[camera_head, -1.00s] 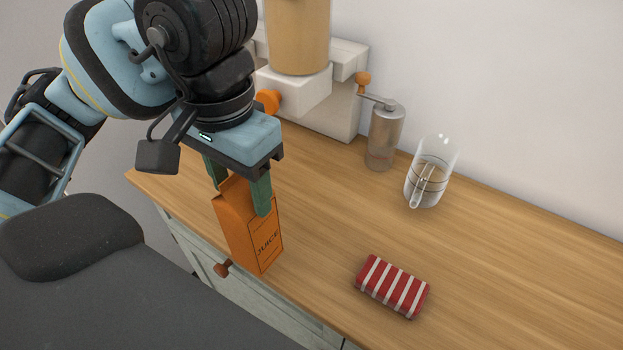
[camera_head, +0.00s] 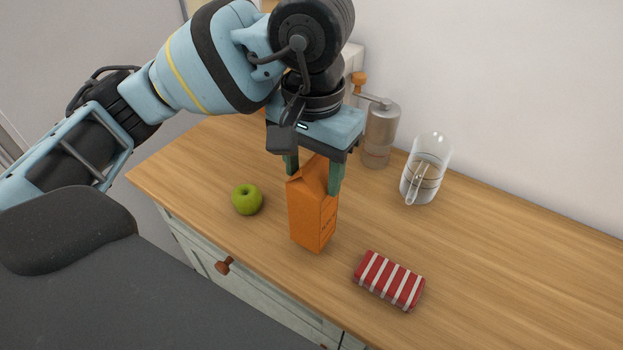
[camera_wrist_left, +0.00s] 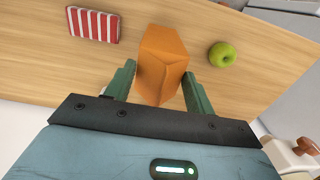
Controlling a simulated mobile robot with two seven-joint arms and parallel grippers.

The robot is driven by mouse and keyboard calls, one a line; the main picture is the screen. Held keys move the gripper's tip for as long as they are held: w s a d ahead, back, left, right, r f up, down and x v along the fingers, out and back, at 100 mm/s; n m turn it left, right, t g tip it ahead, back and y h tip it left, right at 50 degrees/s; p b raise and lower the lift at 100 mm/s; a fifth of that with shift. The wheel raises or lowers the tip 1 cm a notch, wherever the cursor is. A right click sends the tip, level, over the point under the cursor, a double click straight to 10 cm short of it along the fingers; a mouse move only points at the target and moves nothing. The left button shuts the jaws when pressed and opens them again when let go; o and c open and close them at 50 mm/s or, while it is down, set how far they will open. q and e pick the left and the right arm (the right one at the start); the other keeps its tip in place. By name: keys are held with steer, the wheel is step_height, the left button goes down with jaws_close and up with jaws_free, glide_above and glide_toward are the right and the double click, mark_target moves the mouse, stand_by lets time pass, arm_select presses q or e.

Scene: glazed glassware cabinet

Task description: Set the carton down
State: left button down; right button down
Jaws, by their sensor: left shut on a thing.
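The orange juice carton (camera_head: 312,215) is upright over the wooden counter (camera_head: 480,260), between the green apple and the red striped packet. My left gripper (camera_head: 313,178) is shut on the top part of the carton, with one green finger on each side. In the left wrist view the carton (camera_wrist_left: 162,62) sits between the two fingers (camera_wrist_left: 158,88). I cannot tell whether its base touches the counter. My right gripper is in neither view.
A green apple (camera_head: 247,199) lies left of the carton. A red and white striped packet (camera_head: 389,280) lies to its right, near the front edge. A grinder (camera_head: 381,133) and a glass jug (camera_head: 425,170) stand at the back. Bare counter lies around the carton.

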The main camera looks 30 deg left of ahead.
mark_target(312, 213)
arm_select(q)
step_height(312, 213, down, 2)
steer(key=shift+s+f, duration=0.1)
steer(key=shift+f, duration=0.3)
steer(key=shift+f, duration=0.2)
steer(key=c, duration=0.5)
jaws_free()
